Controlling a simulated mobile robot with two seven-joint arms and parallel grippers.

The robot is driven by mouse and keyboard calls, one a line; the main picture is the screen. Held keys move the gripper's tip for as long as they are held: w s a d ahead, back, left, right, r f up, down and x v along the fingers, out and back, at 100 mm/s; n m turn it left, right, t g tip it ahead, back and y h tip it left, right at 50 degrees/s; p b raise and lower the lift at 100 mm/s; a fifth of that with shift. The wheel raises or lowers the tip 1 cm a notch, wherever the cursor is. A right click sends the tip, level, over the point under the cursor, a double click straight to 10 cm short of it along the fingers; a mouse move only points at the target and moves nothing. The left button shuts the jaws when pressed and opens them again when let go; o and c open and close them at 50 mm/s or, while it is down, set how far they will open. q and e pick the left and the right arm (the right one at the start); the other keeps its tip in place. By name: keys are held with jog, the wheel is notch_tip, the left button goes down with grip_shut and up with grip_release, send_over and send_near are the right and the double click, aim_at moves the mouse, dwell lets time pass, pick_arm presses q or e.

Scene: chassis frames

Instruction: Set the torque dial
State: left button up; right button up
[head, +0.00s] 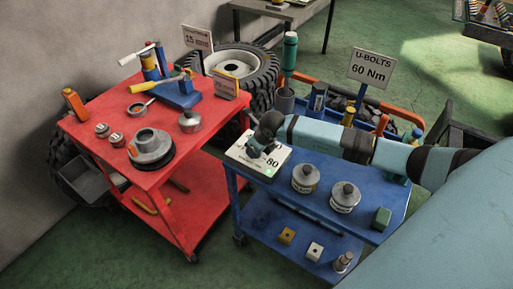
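The torque dial's pale panel (242,153) lies at the left end of the blue cart (310,220). The number 80 and a small green light show on it. My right arm comes in from the right, and my dark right gripper (262,142) is over the panel, covering its middle. The dial's knob and pointer are hidden or too small to tell from the gripper. I cannot tell whether the fingers touch or grip it. A sign reading "U-BOLTS 60 Nm" (370,68) stands behind the cart. My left gripper is not in view.
Two round grey lidded pots (345,197) and a green block (382,218) sit on the blue cart. A red cart (98,168) with tools stands close at left. Another sign reading 15 (198,38) stands behind it, near a tyre (240,65).

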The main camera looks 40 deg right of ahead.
jog(key=shift+m, duration=0.5)
jog(key=o, duration=0.9)
jog(key=v, duration=1.4)
jog(key=shift+a+b, duration=0.25)
jog(key=shift+b, duration=0.15)
